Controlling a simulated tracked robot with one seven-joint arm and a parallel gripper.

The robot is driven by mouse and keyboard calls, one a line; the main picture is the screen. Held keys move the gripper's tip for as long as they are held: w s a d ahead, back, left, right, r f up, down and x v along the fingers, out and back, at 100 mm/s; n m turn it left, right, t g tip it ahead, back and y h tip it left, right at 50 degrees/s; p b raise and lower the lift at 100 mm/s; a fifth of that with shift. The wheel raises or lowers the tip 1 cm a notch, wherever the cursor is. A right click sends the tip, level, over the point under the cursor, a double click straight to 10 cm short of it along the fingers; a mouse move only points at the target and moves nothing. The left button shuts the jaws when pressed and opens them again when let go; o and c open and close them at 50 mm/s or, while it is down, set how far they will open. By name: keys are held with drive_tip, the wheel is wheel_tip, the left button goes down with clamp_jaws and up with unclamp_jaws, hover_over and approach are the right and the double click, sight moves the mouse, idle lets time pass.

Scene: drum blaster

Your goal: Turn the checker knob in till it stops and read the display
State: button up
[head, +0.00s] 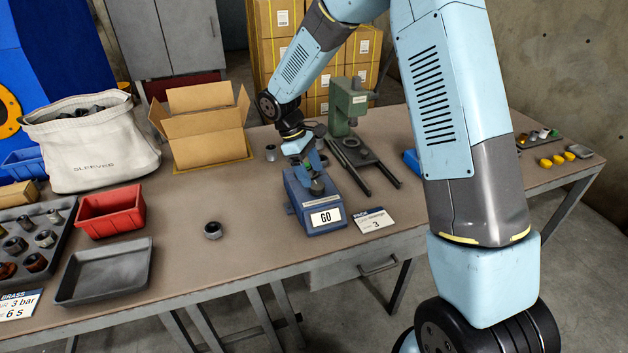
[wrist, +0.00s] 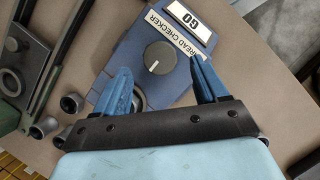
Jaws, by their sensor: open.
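The blue checker (head: 330,219) stands on the bench in the head view. Its display (head: 326,217) reads GO, and the same reading shows upside down in the wrist view (wrist: 190,20). The round grey knob (wrist: 160,58) with a pale pointer line is on top of the checker. My gripper (wrist: 161,69) is open above the checker, one blue finger on each side of the knob in the picture. I cannot tell whether either finger touches it.
A green press (head: 345,105) with dark rails stands behind and right of the checker. A card (head: 375,220) lies at its right. A loose sleeve (head: 213,230), red bin (head: 110,211), grey tray (head: 104,272) and open carton (head: 205,135) are to the left. Bench between is clear.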

drive_tip(key=v, duration=0.9)
drive_tip(key=shift+r, duration=0.3)
drive_tip(key=shift+a, duration=0.1)
drive_tip(key=s+d+r+m+t+y, duration=0.25)
drive_tip(key=s+d+r+m, duration=0.35)
drive_tip(key=s+d+r, duration=0.65)
drive_tip(key=s+d+r+m+t+y, duration=0.1)
drive_tip(key=s+d+r+m+t, duration=0.1)
drive_tip(key=s+d, duration=0.3)
drive_tip(key=s+d+r+m+t, duration=0.3)
drive_tip(key=s+d+m, duration=0.2)
drive_tip(key=s, duration=0.5)
drive_tip(key=shift+s+d+y, duration=0.35)
drive_tip(key=shift+s+d, duration=0.05)
drive_tip(key=shift+d, duration=0.1)
